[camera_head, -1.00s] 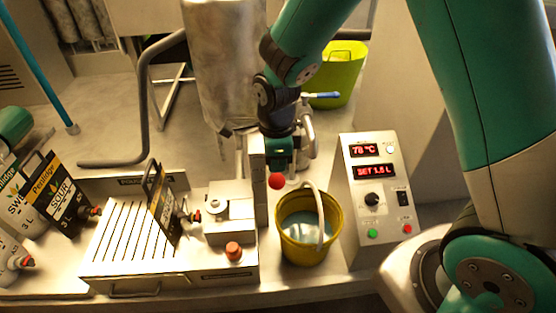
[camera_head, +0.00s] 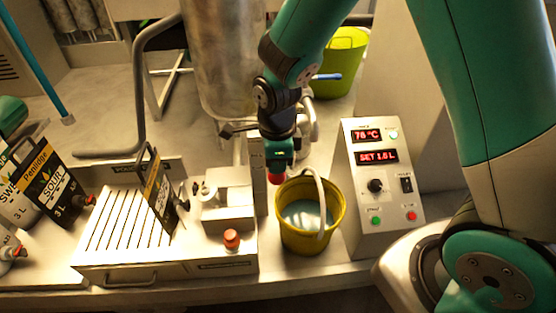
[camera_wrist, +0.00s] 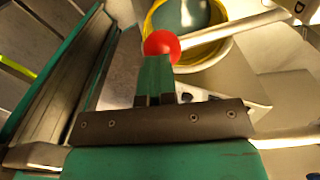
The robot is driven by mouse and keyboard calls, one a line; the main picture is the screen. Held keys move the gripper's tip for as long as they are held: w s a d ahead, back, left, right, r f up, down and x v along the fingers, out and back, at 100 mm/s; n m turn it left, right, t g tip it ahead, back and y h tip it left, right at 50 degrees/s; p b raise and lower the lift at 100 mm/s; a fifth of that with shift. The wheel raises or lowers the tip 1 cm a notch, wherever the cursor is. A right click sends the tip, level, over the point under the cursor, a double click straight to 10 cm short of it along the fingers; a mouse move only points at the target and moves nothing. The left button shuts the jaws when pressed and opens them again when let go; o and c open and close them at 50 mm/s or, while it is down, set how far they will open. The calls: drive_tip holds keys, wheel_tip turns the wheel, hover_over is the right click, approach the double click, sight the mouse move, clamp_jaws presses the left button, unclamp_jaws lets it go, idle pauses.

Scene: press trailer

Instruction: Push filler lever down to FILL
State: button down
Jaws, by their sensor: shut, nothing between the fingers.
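The filler lever's red ball knob (camera_head: 276,178) shows just below my gripper (camera_head: 278,168) in the head view, above the left rim of the yellow bucket. In the wrist view the red knob (camera_wrist: 162,46) sits at the tips of my shut gripper (camera_wrist: 158,62). Nothing is held between the fingers. The fingertips overlap the knob in the picture; I cannot tell whether they touch it. The lever's shaft and the FILL marking are hidden. The filler unit (camera_head: 229,190) stands at the right end of the slotted tray.
A yellow bucket (camera_head: 298,243) of liquid stands right of the filler, its handle (camera_head: 321,205) raised. A Sour pouch (camera_head: 158,190) stands on the slotted tray (camera_head: 110,235). A steel tank (camera_head: 222,60) rises behind.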

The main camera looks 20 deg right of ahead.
sight(277, 178)
drive_tip(key=shift+s+a+f+b, duration=0.1)
drive_tip(key=shift+s+f+b, duration=0.05)
drive_tip(key=shift+f+b, duration=0.85)
drive_tip(key=shift+s+f+b, duration=0.1)
drive_tip(key=shift+f+b, duration=0.45)
drive_tip(key=shift+f, duration=0.7)
drive_tip(key=shift+r, duration=0.1)
wheel_tip(277, 178, up, 10)
drive_tip(key=p, duration=0.9)
drive_tip(key=shift+r, duration=0.1)
drive_tip(key=shift+b, duration=0.3)
